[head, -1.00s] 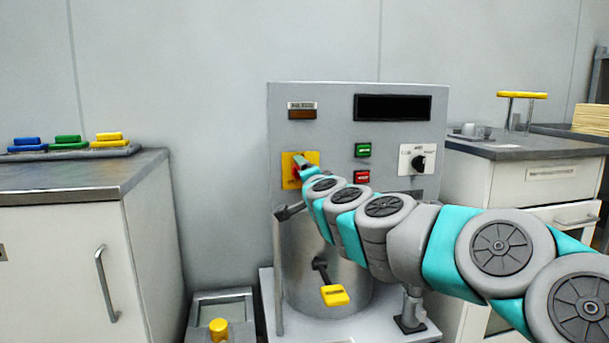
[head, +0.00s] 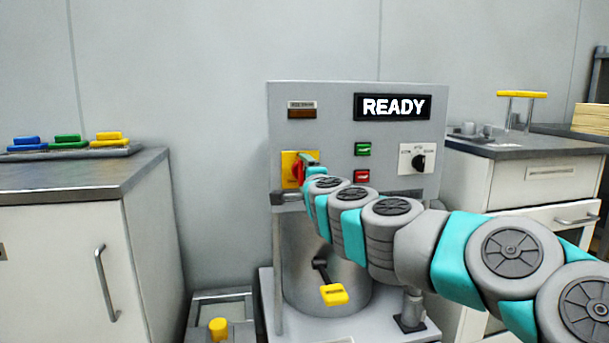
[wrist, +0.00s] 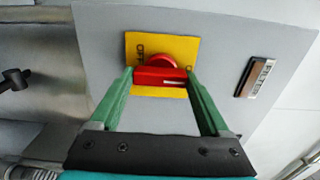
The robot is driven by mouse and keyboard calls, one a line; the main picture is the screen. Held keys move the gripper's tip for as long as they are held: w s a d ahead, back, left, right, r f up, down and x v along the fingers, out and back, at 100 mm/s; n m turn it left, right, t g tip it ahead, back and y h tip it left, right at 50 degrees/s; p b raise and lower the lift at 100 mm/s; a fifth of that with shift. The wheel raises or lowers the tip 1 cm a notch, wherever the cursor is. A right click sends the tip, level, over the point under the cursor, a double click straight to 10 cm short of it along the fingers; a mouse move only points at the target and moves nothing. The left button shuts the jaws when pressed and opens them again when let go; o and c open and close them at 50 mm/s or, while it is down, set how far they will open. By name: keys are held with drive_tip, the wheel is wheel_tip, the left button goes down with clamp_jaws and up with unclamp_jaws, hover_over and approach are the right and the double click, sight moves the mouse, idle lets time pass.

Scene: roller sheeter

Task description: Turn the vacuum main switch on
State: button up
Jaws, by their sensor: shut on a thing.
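The vacuum main switch is a red rotary handle (head: 298,171) on a yellow plate (head: 288,158), at the left of the grey control panel (head: 330,132). In the wrist view the red handle (wrist: 160,76) lies between my gripper's green fingers (wrist: 160,80), and the gripper is shut on it. Lettering shows on the yellow plate (wrist: 140,48), partly covered by the handle. In the head view the handle stands about upright, and my gripper partly hides it. The panel display (head: 393,107) reads READY.
A brown indicator (head: 302,110), a green button (head: 363,149), a red button (head: 362,176) and a black selector knob (head: 419,162) are on the panel. A metal cylinder (head: 310,255) with a yellow-handled lever (head: 334,294) stands below. Cabinets flank the machine.

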drive_tip(key=shift+f, duration=0.1)
drive_tip(key=o, duration=1.2)
drive_tip(key=shift+s, duration=0.1)
drive_tip(key=v, duration=0.7)
drive_tip(key=shift+s+d, duration=0.15)
drive_tip(key=shift+s, duration=0.15)
